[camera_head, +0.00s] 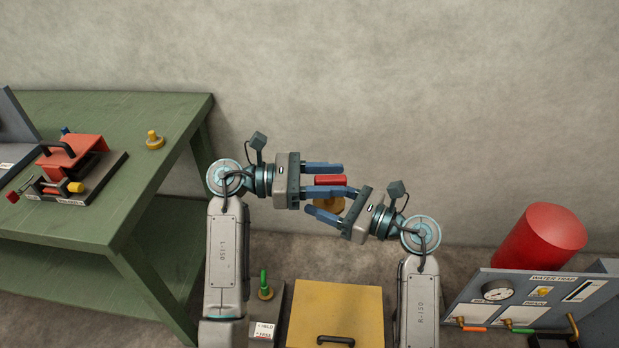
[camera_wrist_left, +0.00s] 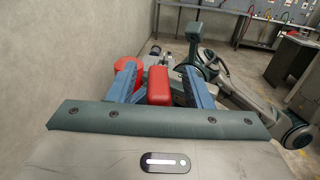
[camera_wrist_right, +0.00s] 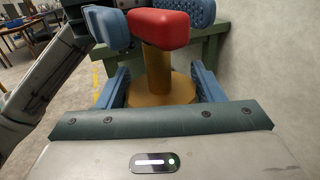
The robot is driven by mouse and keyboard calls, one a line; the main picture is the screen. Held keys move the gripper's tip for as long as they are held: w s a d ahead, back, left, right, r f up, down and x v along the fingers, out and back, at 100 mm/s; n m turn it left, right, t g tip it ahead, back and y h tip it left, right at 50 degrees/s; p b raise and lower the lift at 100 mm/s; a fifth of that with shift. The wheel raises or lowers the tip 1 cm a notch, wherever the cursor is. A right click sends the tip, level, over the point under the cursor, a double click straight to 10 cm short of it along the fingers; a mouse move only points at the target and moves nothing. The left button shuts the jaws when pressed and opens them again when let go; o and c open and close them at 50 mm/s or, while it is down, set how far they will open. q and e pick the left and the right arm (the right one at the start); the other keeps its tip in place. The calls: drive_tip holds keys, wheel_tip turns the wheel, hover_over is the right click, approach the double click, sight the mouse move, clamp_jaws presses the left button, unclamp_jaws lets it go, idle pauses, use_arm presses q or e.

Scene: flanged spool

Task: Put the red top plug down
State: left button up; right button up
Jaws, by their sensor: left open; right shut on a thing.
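The red top plug has a red bar-shaped top (camera_head: 331,180), a brass stem (camera_wrist_right: 157,66) and a round brass flange (camera_wrist_right: 160,92). It is held in the air between my two grippers, in front of the wall. My right gripper (camera_head: 326,203) is shut on the brass flange, with a finger on each side of it in the right wrist view. My left gripper (camera_head: 346,179) is open, its fingers on either side of the red top, which also shows in the left wrist view (camera_wrist_left: 159,86). The lower flange is partly hidden in the head view.
Below are a green-topped plug (camera_head: 265,287) and a yellow lid (camera_head: 340,300). A gauge panel (camera_head: 520,308) and red tank (camera_head: 540,238) stand at right.

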use_arm(q)
drive_tip(key=shift+d, duration=0.35)
drive_tip(key=shift+c, duration=0.2)
clamp_jaws()
use_arm(e)
drive_tip(key=o, duration=1.4)
